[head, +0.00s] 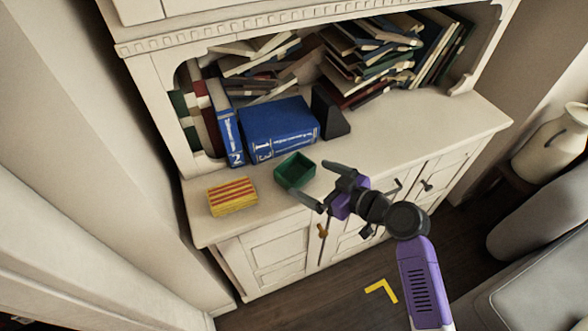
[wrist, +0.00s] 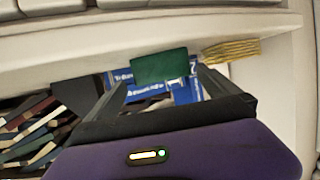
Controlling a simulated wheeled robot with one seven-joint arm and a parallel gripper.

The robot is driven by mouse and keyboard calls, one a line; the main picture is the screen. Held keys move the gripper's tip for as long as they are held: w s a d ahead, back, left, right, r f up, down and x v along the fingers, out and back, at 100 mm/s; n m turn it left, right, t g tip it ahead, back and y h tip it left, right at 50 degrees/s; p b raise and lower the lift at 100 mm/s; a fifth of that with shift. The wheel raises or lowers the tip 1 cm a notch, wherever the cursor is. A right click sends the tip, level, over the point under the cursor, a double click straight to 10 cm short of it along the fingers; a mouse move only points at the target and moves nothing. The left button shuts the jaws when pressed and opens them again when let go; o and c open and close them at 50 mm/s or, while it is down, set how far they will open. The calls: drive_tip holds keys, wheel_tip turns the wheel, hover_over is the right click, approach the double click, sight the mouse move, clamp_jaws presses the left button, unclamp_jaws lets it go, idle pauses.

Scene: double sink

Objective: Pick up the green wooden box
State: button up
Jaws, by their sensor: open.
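The green wooden box (head: 296,169) is a small open-topped box on the cream cabinet's counter, in front of the blue books. My gripper (head: 328,187) is in front of the box and to its right in the head view, with its fingers spread and nothing between them. In the wrist view the green box (wrist: 160,66) appears straight ahead, just beyond the tips of my open gripper (wrist: 158,80). I cannot tell from these views whether a fingertip touches the box.
A red-and-yellow striped block (head: 232,196) lies left of the box. Blue books (head: 280,129) and a dark bookend (head: 329,112) stand behind it. More books (head: 372,55) lean on the right. The cabinet counter (head: 420,130) is bare at the right.

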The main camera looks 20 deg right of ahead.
sight(287, 166)
drive_tip(key=x, duration=0.2)
drive_tip(key=p+x, duration=0.1)
drive_tip(key=x, duration=0.1)
drive_tip(key=r+x, duration=0.1)
drive_tip(key=x, duration=0.1)
drive_tip(key=shift+w+a, duration=0.2)
drive_tip(key=shift+a, duration=0.1)
drive_tip(key=shift+w+a+f, duration=0.1)
drive_tip(key=shift+w+f, duration=0.1)
drive_tip(key=c, duration=1.3)
drive_tip(key=shift+r, duration=0.1)
drive_tip(key=shift+c, duration=0.2)
